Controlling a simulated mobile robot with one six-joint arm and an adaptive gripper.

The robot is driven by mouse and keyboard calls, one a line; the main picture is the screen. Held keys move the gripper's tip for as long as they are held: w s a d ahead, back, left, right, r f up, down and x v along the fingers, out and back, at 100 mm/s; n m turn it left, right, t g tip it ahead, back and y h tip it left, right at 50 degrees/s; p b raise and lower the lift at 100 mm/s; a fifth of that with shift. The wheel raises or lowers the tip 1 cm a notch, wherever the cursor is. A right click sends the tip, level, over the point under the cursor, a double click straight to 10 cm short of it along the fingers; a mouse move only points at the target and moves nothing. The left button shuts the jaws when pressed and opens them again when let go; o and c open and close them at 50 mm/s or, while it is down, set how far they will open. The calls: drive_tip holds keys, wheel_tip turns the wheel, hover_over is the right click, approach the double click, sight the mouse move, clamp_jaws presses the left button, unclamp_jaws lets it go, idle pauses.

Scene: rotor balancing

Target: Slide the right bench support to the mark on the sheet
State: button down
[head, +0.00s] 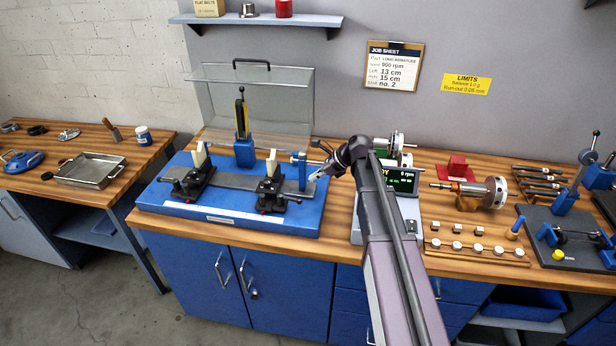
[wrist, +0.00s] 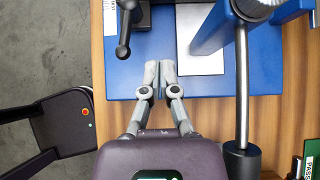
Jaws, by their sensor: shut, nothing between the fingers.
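The right bench support (head: 270,190) is a black carriage with a cream upright piece, standing on the grey rail of the blue balancing bench (head: 225,213). The left support (head: 192,180) stands further left on the same rail. The job sheet (head: 394,66) on the wall reads Left 13 cm, Right 15 cm. My gripper (head: 316,177) is at the bench's right end, to the right of the right support and apart from it. In the wrist view my gripper (wrist: 160,68) has its fingers together over the blue base; a black knobbed part (wrist: 124,35) lies just left of them.
A blue end post (head: 300,170) rises between the right support and my gripper. A clear hood (head: 255,95) stands open behind the bench. A display unit (head: 402,180) is just right, with a rotor (head: 485,191) beyond. A grey rod (wrist: 242,90) runs right of my fingers.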

drive_tip(key=shift+s+d+r, duration=0.1)
drive_tip(key=shift+d+r, duration=0.15)
drive_tip(key=shift+r, duration=0.05)
drive_tip(key=c, duration=0.8)
unclamp_jaws()
drive_tip(key=shift+s+f, duration=0.1)
drive_tip(key=shift+s, duration=0.05)
drive_tip(key=shift+o, duration=0.2)
drive_tip(key=s+d+f+n+h, duration=0.1)
drive_tip(key=s+d+n+h, duration=0.1)
drive_tip(key=s+n, duration=0.5)
drive_tip(key=s+d+f+n+g+h, duration=0.1)
drive_tip(key=s+d+f+n+h, duration=0.1)
drive_tip(key=s+n, duration=0.5)
drive_tip(key=s+d+f+n+g+h, duration=0.1)
drive_tip(key=s+d+f+n+h, duration=0.1)
drive_tip(key=s+n, duration=0.5)
drive_tip(key=shift+s+d+f+h, duration=0.15)
drive_tip(key=shift+s+d+h, duration=0.5)
drive_tip(key=shift+s+h, duration=0.8)
drive_tip(key=shift+a, duration=0.1)
